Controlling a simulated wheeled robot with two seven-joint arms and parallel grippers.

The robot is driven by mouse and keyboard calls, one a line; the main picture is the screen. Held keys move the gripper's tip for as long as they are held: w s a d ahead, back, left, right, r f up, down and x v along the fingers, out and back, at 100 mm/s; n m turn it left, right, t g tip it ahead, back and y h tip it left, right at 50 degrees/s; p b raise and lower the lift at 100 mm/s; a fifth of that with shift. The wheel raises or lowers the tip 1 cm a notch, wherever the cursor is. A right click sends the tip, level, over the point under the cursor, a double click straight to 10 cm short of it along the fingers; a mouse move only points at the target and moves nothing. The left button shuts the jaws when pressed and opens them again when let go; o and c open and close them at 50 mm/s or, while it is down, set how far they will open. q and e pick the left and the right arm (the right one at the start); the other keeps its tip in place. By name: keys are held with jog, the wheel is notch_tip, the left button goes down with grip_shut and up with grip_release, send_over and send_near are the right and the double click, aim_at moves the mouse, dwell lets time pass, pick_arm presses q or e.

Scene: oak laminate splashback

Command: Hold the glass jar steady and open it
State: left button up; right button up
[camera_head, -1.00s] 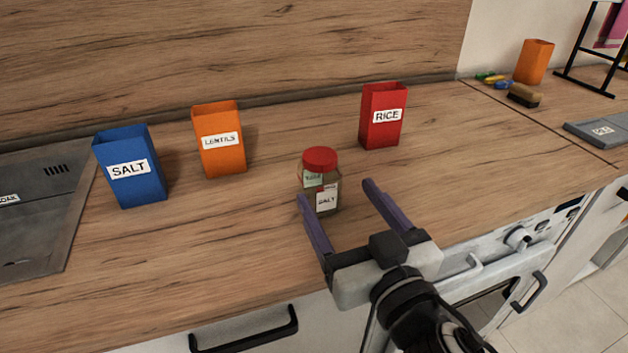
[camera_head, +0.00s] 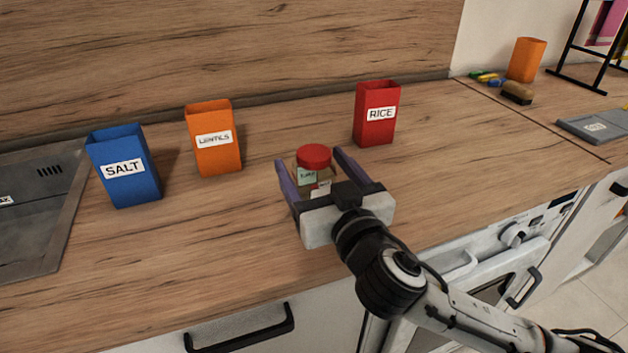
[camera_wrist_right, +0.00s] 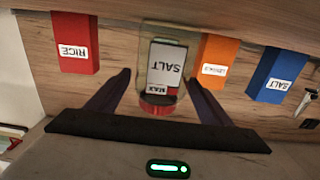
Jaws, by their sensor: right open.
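The glass jar (camera_head: 314,170) with a red lid (camera_head: 314,156) stands upright on the wooden counter. My right gripper (camera_head: 307,156) is open, with one purple finger on each side of the jar. Whether the fingers touch the glass I cannot tell. The gripper's body hides the lower part of the jar in the head view. My left gripper is not in view.
A blue SALT box (camera_head: 124,168), an orange LENTILS box (camera_head: 214,138) and a red RICE box (camera_head: 377,114) stand behind and beside the jar. A sink (camera_head: 40,215) is at the left.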

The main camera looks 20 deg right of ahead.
jog(key=shift+c, duration=0.3)
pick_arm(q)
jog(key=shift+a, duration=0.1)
pick_arm(e)
jog(key=c, duration=1.2)
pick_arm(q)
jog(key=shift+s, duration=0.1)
pick_arm(e)
jog(key=shift+o, duration=0.2)
jog(key=shift+r, duration=0.1)
notch_tip(320, 180, up, 9)
jog(key=shift+f+p, duration=0.2)
jog(key=shift+p, duration=0.8)
jog(key=shift+r, duration=0.7)
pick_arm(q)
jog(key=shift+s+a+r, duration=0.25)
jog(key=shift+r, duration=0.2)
